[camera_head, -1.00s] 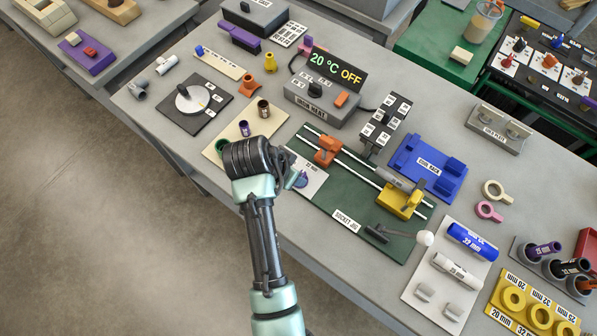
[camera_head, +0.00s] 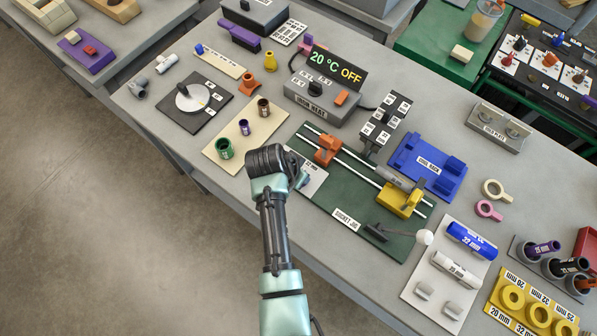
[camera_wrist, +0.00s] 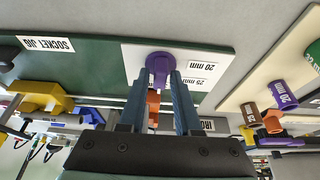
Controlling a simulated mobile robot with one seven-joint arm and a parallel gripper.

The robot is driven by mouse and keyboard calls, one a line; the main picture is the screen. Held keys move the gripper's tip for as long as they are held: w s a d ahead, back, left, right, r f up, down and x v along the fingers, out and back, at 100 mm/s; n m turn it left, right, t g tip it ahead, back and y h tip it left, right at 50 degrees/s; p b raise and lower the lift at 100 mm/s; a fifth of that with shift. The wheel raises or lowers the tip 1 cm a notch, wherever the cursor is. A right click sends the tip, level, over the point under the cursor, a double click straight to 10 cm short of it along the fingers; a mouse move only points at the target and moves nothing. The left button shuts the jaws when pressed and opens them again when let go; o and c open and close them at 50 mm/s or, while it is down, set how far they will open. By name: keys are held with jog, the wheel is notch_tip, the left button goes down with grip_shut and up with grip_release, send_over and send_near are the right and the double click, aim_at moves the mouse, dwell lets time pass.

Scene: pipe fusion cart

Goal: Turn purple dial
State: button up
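The purple dial (camera_wrist: 160,62) sits on a white plate (camera_wrist: 133,52) marked 20 mm and 25 mm, at the end of the green socket jig (camera_wrist: 85,60). In the wrist view its narrow grip points toward me, between the two blue-grey fingers of my gripper (camera_wrist: 163,80). The fingers are apart, one on each side of the grip; I cannot tell whether they touch it. In the head view my wrist hides the dial, and only part of the white plate (camera_head: 316,169) shows beside it.
A beige board (camera_head: 262,122) with green, purple and brown sockets lies left of my wrist. The iron heat box (camera_head: 322,104) reads 20 °C OFF. An orange clamp (camera_head: 327,150) and a yellow clamp (camera_head: 398,201) stand on the jig rails.

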grip_shut()
jog(key=n+p, duration=0.1)
jog(key=n, duration=0.1)
jog(key=n+y+p, duration=0.1)
jog(key=n, duration=0.1)
jog(key=shift+d+r+y, duration=0.1)
jog(key=shift+d+y, duration=0.05)
jog(key=shift+y, duration=0.15)
jog(key=n+y, duration=0.1)
jog(key=n, duration=0.3)
jog(key=shift+d+t+y+p, duration=0.15)
jog(key=shift+t+y+p, duration=0.15)
jog(key=shift+y+p, duration=0.1)
jog(key=n+y, duration=0.1)
jog(key=n, duration=0.2)
jog(key=n+y+b, duration=0.1)
jog(key=n, duration=0.1)
jog(key=shift+d+n, duration=0.1)
jog(key=shift+n, duration=0.3)
jog(key=shift+w+n+g+y+b, duration=0.1)
jog(key=shift+n+g+y+b, duration=0.35)
jog(key=shift+n, duration=0.6)
jog(key=shift+n+g+y+b, duration=0.15)
jog(key=shift+n+g+b, duration=0.35)
jog(key=shift+n, duration=0.55)
